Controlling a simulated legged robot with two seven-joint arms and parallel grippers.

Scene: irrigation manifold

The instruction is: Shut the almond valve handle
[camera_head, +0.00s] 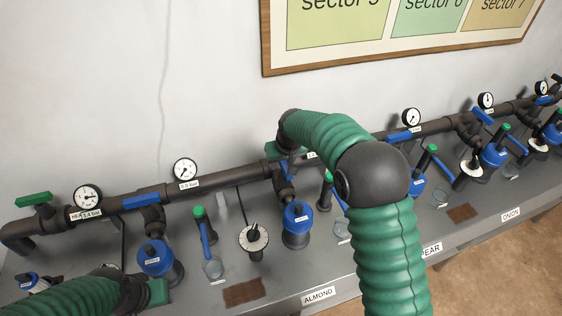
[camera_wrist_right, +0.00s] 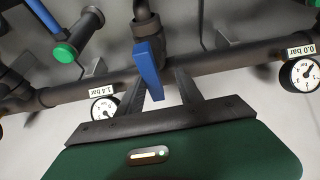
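The blue valve handle above the ALMOND label, taken as the almond handle, is mostly hidden behind my right gripper (camera_head: 284,160) in the head view. In the right wrist view this blue handle (camera_wrist_right: 149,68) lies across the dark pipe. My right gripper (camera_wrist_right: 157,80) is open there, with one dark finger on each side of the handle and visible gaps. The ALMOND label (camera_head: 318,295) is on the bench front, below a blue-topped unit (camera_head: 298,220). My left gripper (camera_head: 157,292) shows only its green body at the lower left; its fingers are hidden.
The dark pipe (camera_head: 225,182) runs along the wall with gauges, including a 0.0 bar gauge (camera_head: 185,169). Another blue handle (camera_head: 142,201) lies along the pipe. A dial (camera_head: 253,239) and green-capped parts (camera_head: 199,212) stand on the grey bench. My right arm covers the middle.

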